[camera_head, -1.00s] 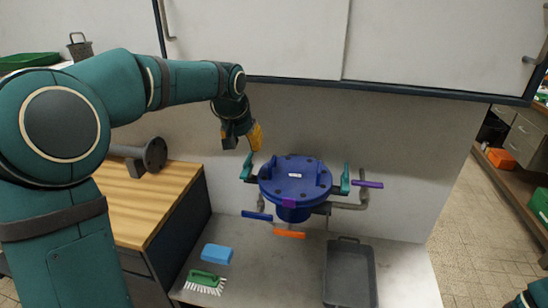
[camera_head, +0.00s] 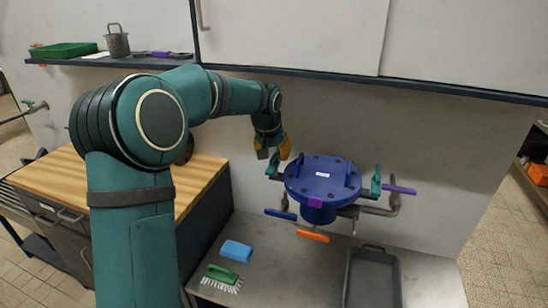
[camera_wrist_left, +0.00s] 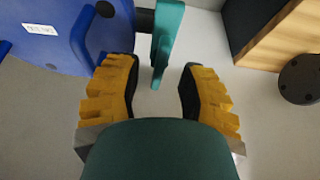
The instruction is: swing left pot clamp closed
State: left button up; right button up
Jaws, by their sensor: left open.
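The blue pot (camera_head: 322,182) with its round lid stands at the back of the grey counter. The left pot clamp (camera_head: 272,166), a teal lever, stands at the left edge of the lid. It also shows in the left wrist view (camera_wrist_left: 166,40), pointing in between my fingers. My left gripper (camera_head: 274,152) is open just above and beside this clamp; its yellow fingers (camera_wrist_left: 158,88) lie on either side of the clamp's tip, apart from it. The right pot clamp (camera_head: 376,180), also teal, stands at the lid's right edge. My right gripper is not in view.
Purple (camera_head: 399,190), blue (camera_head: 281,214) and orange (camera_head: 312,236) handles stick out around the pot. A blue sponge (camera_head: 236,251), a green brush (camera_head: 221,274) and a grey tray (camera_head: 372,278) lie on the counter. A wall cabinet (camera_head: 290,35) hangs above.

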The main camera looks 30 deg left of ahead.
pick_arm(q)
jog(key=shift+w+a+f, duration=0.1)
jog(key=shift+w+f, duration=0.15)
jog(key=shift+f, duration=0.35)
grip_shut()
